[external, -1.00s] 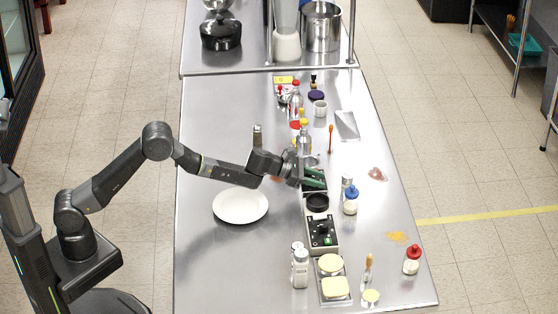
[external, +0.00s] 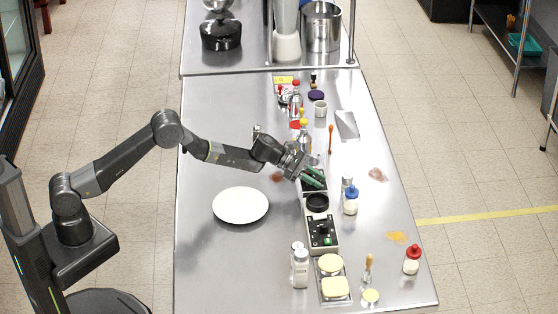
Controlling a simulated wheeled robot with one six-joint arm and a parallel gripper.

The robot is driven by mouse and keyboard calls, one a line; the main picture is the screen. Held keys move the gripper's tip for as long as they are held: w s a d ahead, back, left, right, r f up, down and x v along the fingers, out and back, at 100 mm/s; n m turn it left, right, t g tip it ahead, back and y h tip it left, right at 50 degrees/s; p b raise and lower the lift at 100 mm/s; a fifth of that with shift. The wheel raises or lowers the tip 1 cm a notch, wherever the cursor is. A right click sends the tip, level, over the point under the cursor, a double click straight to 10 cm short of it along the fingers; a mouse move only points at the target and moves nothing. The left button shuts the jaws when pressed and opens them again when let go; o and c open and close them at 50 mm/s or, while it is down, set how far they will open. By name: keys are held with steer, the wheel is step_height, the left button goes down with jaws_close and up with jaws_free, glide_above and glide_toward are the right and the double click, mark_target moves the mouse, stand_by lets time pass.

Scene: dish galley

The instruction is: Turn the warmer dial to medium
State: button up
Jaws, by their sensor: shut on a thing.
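Two similar dark-panelled warmer units stand in a line on the steel counter. My gripper (external: 313,179) has green fingertips and is at the control panel (external: 316,190) of the far unit, pointing down and to the right. It is shut on what appears to be that unit's dial, which the fingers hide. The dial's setting cannot be read.
A white plate (external: 240,205) lies left of the units. A blue-capped shaker (external: 351,202) stands close on the right. Bottles (external: 304,138) stand just beyond my gripper. Shakers (external: 300,268) and a tray with yellow rounds (external: 334,288) are nearer. The counter's left side is mostly clear.

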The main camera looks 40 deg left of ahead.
steer(key=m+g+p, duration=0.1)
steer(key=m+g, duration=0.1)
steer(key=g, duration=0.1)
steer(key=shift+h, duration=0.3)
steer(key=shift+m+g+p, duration=0.45)
steer(key=shift+m+g, duration=0.15)
steer(key=shift+m, duration=0.2)
steer(key=shift+r+m+g, duration=0.1)
steer(key=shift+m+g, duration=0.4)
steer(key=shift+g, duration=0.1)
steer(key=o, duration=1)
steer(key=shift+a, duration=0.1)
steer(key=b+v, duration=0.2)
steer(key=v, duration=1.1)
steer(key=shift+a+r, duration=0.1)
steer(key=shift+a, duration=0.25)
